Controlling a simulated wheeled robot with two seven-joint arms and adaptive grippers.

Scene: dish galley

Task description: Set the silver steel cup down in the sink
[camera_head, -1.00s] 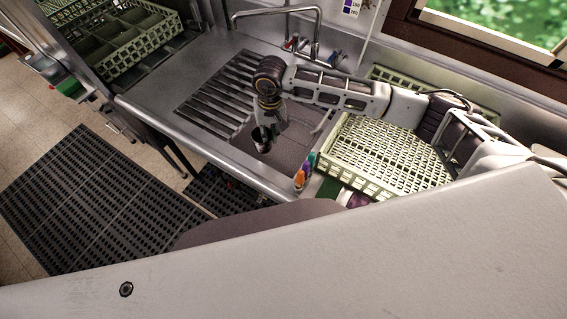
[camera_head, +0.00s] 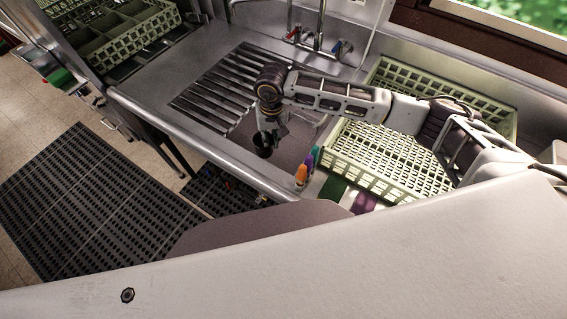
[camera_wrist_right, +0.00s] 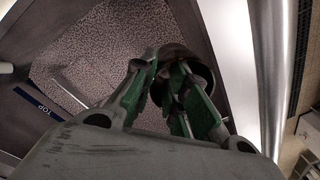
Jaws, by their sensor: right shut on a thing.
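The steel cup (camera_head: 262,151) looks dark and small in the head view, under my right gripper (camera_head: 269,133). It is over or inside the sink (camera_head: 291,151), near the front edge; I cannot tell whether its base touches the sink floor. In the right wrist view my right gripper (camera_wrist_right: 183,97) has its green-lined fingers shut on the cup (camera_wrist_right: 197,58), whose dark round body shows partly behind them. The sink's speckled floor (camera_wrist_right: 110,45) shows beyond. My left gripper is not in view.
A ribbed drainboard (camera_head: 215,92) lies left of the sink. A pale green rack (camera_head: 375,160) stands to the right, under my right forearm. Coloured bottles (camera_head: 303,172) stand by the sink's front right corner. The faucet (camera_head: 320,25) rises behind.

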